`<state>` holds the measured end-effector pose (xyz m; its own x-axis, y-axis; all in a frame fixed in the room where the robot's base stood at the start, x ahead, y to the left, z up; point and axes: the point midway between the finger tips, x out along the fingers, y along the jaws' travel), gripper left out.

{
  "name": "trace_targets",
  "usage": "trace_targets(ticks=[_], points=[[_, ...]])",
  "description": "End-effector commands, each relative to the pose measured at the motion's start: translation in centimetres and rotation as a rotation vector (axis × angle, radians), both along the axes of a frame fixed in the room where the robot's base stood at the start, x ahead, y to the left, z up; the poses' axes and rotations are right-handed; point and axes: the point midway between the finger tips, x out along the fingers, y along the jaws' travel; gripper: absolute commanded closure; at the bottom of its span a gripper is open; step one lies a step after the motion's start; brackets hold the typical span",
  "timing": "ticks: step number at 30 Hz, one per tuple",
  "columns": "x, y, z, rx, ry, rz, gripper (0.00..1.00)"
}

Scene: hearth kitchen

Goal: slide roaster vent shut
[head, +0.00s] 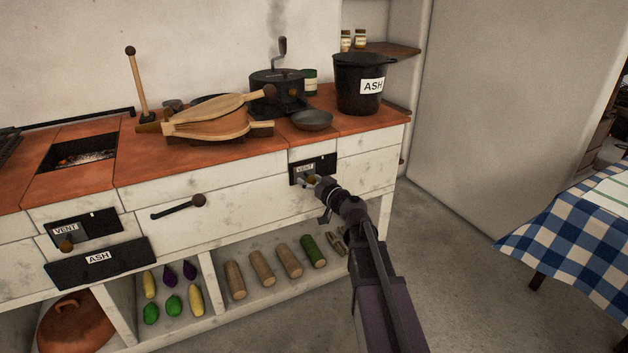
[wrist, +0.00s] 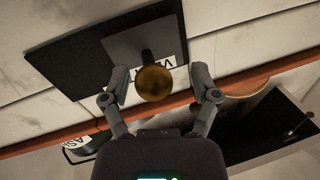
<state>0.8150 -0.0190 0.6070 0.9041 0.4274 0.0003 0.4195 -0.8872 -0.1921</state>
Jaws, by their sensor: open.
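The roaster (head: 277,92) is a black drum with a crank, standing on the red counter. Below it, a dark vent (head: 326,164) with a white VENT label is set in the white counter front. In the wrist view, the vent's dark frame (wrist: 62,62) holds a grey sliding plate (wrist: 140,40) with a brass knob (wrist: 154,83). My gripper (head: 314,183) is at this vent. In the wrist view, my gripper (wrist: 161,88) is open, its fingers on either side of the knob with gaps showing. The fingers partly hide the label.
A second vent (head: 86,228) with a brass knob is at the left, above an ASH drawer (head: 98,262). A black ASH bucket (head: 352,82), a pan (head: 312,120) and bellows (head: 210,122) stand on the counter. A checked-cloth table (head: 570,225) is at the right. Floor between is clear.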

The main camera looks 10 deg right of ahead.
Motion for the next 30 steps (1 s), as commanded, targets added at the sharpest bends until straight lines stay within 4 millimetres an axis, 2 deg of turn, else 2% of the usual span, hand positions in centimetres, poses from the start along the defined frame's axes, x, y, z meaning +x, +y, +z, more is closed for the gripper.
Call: trace_targets(ticks=[5,11,30], points=[[-0.1,-0.2,0.0,0.000,0.001,-0.003,0.22],[-1.2,-0.6,0.0,0.000,0.000,-0.004,0.22],[-9.4,-4.5,0.0,0.000,0.000,-0.003,0.22]])
